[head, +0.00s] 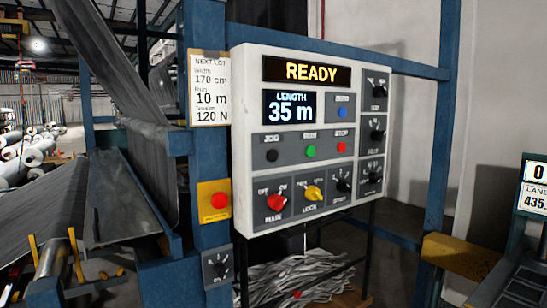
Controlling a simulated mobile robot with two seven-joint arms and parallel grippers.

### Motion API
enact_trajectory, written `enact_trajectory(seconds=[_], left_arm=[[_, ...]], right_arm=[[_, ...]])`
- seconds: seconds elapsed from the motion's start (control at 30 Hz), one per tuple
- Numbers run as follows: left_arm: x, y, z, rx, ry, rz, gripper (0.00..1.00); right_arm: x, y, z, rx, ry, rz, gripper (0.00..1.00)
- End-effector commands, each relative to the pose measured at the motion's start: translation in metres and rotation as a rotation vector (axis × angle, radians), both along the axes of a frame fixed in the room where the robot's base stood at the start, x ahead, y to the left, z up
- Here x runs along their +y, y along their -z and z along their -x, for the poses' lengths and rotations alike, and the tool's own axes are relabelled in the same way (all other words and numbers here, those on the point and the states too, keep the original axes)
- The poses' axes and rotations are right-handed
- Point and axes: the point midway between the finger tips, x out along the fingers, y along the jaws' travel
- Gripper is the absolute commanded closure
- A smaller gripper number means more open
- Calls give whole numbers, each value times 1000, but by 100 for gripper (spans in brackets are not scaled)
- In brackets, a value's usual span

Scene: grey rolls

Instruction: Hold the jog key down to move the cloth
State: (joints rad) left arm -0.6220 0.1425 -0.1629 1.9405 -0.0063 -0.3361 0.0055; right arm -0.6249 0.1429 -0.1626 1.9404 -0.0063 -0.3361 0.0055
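The jog key is a black round button (272,155) under the label JOG, at the left of the button row on a white control panel (240,190) in the head view. The panel's top display (305,71) reads READY, and the length display (290,107) reads 35 m. A green button (311,151) and a red STOP button (341,147) sit to its right. The grey cloth (100,60) hangs in a sloping sheet at the left, with more cloth (60,205) lying over the machine below. Neither of my grippers is in view.
A red button on a yellow plate (214,201) and a small dial box (217,267) are on the blue post. A note (210,88) lists 170 cm, 10 m and 120 N. Cloth strips (290,280) lie below the panel. A yellow block (460,255) stands at right.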

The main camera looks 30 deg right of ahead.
Motion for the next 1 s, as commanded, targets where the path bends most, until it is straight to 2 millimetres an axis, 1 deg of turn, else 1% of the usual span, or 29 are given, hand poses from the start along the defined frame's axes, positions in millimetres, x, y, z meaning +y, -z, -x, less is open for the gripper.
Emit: enact_trajectory(seconds=[0.03,0.07,0.4,0.47,1.0], left_arm=[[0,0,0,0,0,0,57],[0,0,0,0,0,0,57],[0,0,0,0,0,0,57],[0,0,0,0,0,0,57],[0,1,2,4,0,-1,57]], right_arm=[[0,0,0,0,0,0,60],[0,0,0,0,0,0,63],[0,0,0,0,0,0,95],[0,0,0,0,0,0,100],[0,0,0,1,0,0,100]])
